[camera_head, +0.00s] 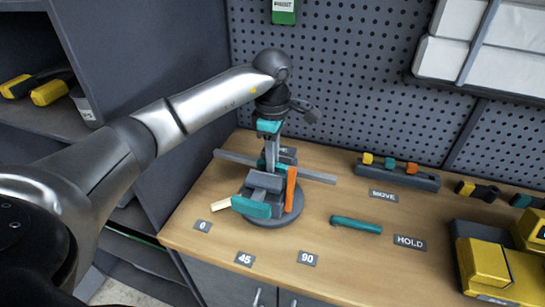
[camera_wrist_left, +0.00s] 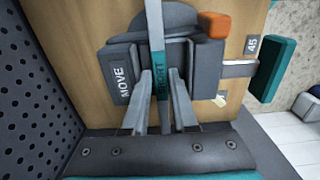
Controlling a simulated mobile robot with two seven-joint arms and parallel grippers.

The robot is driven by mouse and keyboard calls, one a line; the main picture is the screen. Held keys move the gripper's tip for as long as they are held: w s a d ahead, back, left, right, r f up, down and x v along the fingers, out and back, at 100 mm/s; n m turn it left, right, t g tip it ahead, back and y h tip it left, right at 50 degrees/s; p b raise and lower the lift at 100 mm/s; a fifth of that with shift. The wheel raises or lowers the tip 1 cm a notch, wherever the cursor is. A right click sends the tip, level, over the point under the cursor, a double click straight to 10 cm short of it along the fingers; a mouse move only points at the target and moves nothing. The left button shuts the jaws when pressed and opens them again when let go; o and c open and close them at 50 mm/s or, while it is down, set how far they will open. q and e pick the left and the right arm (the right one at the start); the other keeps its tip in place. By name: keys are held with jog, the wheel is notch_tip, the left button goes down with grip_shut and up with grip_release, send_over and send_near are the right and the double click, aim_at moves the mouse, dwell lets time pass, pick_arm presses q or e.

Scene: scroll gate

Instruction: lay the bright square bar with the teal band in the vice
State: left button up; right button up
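The long grey square bar (camera_head: 317,176) runs across the bench at the back of the vice (camera_head: 263,184), sticking out on both sides. In the left wrist view its teal band (camera_wrist_left: 159,72) lies between the fingers of my left gripper (camera_wrist_left: 160,75). My left gripper also shows in the head view (camera_head: 271,160), pointing down over the vice with one finger on each side of the bar. Whether both fingers press on the bar is hard to tell. The bar's seating against the jaws is partly hidden by the gripper. My right gripper is not in view.
The vice stands on a round base with an orange lever (camera_head: 291,189) and a teal handle (camera_head: 250,208). A loose teal bar (camera_head: 356,224) lies to the right. A grey rack (camera_head: 397,175) and yellow equipment (camera_head: 490,262) stand farther right. A perforated wall rises behind.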

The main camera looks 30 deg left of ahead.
pick_arm(q)
jog(key=o, duration=0.4)
jog(key=shift+s, duration=0.1)
notch_tip(320, 180, up, 15)
jog(key=p, duration=0.2)
jog(key=shift+r, duration=0.15)
dwell(0.5)
